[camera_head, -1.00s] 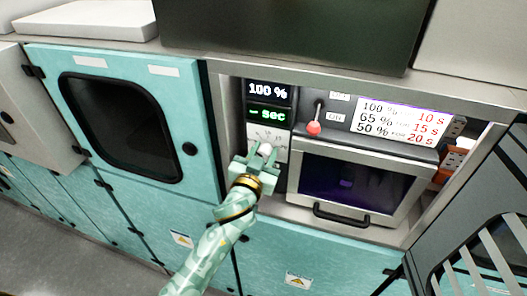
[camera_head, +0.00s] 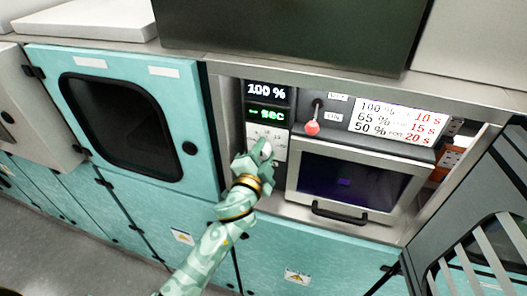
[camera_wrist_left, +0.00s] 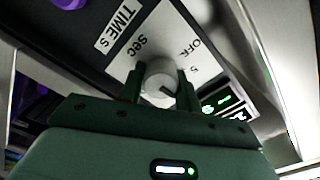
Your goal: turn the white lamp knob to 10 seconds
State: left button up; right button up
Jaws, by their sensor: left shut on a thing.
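The white lamp knob (camera_wrist_left: 159,76) is round with a dark pointer line. My left gripper (camera_wrist_left: 160,86) is shut on the knob, one finger on each side. In the head view my left gripper (camera_head: 262,152) is at the lower part of the dial plate and largely hides the knob. The time display (camera_head: 266,115) shows a dash and "sec" in green. My right gripper is not in view.
Above the time display a screen (camera_head: 266,93) reads "100 %". A red-tipped lever (camera_head: 312,127) stands right of it. A sign (camera_head: 398,121) pairs 100 % with 10 s, 65 % with 15 s, 50 % with 20 s. A closed windowed door (camera_head: 347,181) is below.

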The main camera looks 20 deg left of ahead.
pick_arm(q)
jog(key=shift+m, duration=0.6)
jog(key=o, duration=1)
jog(key=shift+c, duration=0.2)
jog(key=s+b, duration=0.3)
jog(key=s, duration=1.3)
jog(key=shift+s+a, duration=0.15)
jog(key=shift+a, duration=0.1)
